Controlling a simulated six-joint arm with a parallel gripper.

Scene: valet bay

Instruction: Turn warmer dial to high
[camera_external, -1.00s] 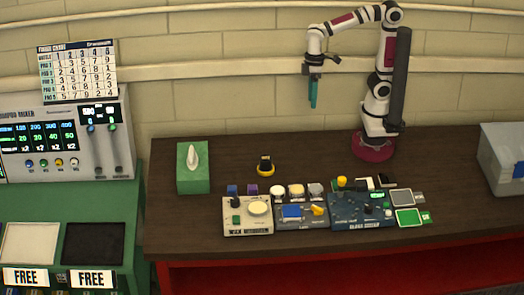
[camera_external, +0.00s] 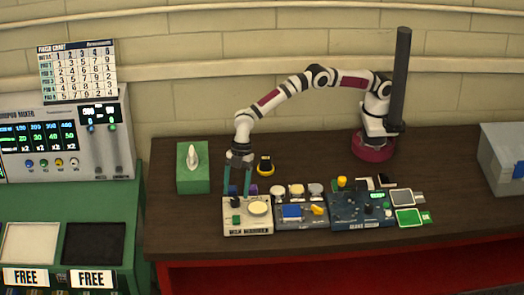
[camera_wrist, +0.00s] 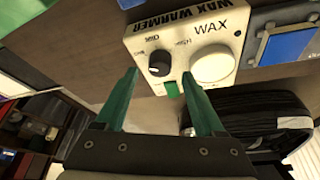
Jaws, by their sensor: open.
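The wax warmer (camera_external: 262,229) is a cream box at the front left of the table. It also shows in the wrist view (camera_wrist: 225,28). Its black dial (camera_wrist: 160,63) sits beside a round cream wax pot (camera_wrist: 213,64) and a green part (camera_wrist: 172,89). Small print surrounds the dial; its setting is too small to read surely. My gripper (camera_external: 236,192) points down over the warmer's dial side. In the wrist view my gripper (camera_wrist: 160,75) has its green fingers apart, one either side of the dial, with nothing held. Whether they touch the dial cannot be told.
Small blue and purple blocks stand behind the warmer. A green tissue box (camera_external: 194,181) is at left. The table behind is mostly clear.

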